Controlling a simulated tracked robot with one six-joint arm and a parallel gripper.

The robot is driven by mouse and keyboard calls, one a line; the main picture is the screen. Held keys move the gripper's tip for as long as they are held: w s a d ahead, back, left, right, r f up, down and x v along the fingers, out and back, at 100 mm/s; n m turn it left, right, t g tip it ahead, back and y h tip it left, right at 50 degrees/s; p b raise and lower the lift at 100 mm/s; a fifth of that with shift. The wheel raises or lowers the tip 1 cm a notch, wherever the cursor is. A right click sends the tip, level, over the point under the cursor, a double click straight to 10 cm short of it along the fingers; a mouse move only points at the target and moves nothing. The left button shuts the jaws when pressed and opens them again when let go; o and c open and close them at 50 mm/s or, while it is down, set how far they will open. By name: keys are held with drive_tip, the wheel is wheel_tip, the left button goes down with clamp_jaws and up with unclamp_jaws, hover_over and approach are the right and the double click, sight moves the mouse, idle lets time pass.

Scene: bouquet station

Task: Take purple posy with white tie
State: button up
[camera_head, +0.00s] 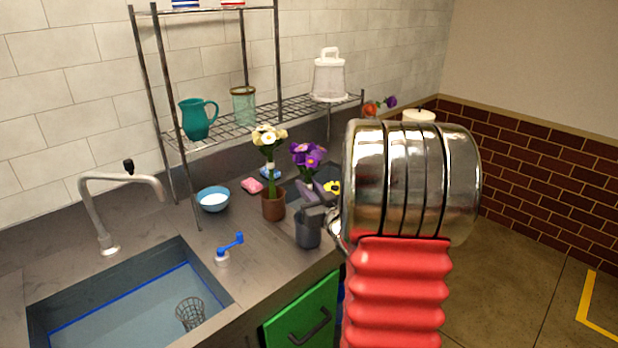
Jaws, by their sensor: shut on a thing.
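The purple posy (308,154) stands upright, its flower heads above a dark grey pot (308,234) near the counter's front edge. My gripper (314,200) is at its stems, just above the pot's rim, and is shut on the posy. The jaws and my arm cover much of the stems, so the tie cannot be made out clearly. The base of the posy is hidden in or behind the pot. Left of it, a white posy (268,138) with a blue tie stands in a brown pot (273,206).
A sink (120,308) lies at lower left. A wire rack (225,134) with a teal jug (198,119) stands behind. My arm hides the right side.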

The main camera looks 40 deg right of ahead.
clamp_jaws()
drive_tip(key=shift+r, duration=5.05)
